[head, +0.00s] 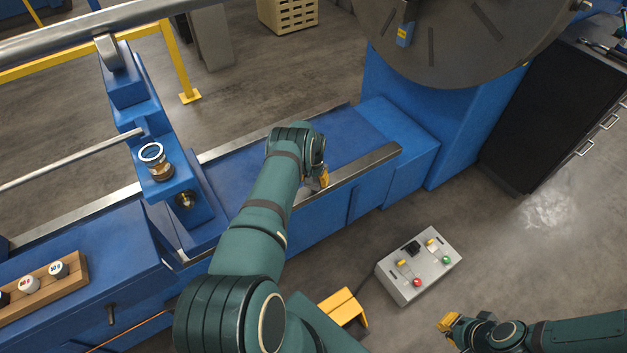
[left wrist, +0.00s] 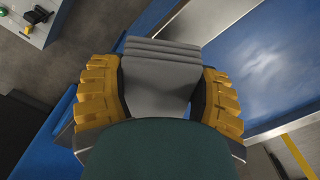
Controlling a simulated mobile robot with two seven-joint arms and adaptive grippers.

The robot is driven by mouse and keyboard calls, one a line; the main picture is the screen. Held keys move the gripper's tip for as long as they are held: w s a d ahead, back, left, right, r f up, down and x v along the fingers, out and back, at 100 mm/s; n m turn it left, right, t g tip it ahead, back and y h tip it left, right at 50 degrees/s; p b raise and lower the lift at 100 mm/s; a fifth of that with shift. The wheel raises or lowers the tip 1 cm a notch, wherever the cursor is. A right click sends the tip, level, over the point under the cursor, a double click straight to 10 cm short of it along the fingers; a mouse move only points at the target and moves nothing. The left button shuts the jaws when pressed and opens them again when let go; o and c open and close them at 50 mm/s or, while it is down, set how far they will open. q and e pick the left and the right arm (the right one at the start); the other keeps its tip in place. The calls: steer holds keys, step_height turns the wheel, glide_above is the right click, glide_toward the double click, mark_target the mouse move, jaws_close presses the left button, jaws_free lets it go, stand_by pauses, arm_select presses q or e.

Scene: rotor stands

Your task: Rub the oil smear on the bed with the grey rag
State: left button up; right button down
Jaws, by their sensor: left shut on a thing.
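The grey rag (left wrist: 160,78) is folded and held between the yellow fingers of my left gripper (left wrist: 160,100) in the left wrist view. In the head view my left gripper (head: 320,180) is over the front steel rail of the blue bed (head: 240,183), and my own arm covers part of the bed. A pale, cloudy patch (left wrist: 262,65) shows on the blue bed beside the rag in the left wrist view; I cannot tell whether it is the oil smear or shine. My right gripper (head: 450,322) is low at the right, away from the bed; its opening is unclear.
A large round faceplate (head: 455,45) stands above the bed's right end. A blue post with a glass jar (head: 157,165) stands left. A wooden tray (head: 45,283) holds small pots. A control box (head: 418,265) with buttons sits in front of the bed. A black cabinet (head: 555,110) is right.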

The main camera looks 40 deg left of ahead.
arm_select(q)
steer(key=shift+r+p, duration=0.55)
steer(key=shift+r, duration=0.95)
steer(key=shift+d, duration=0.1)
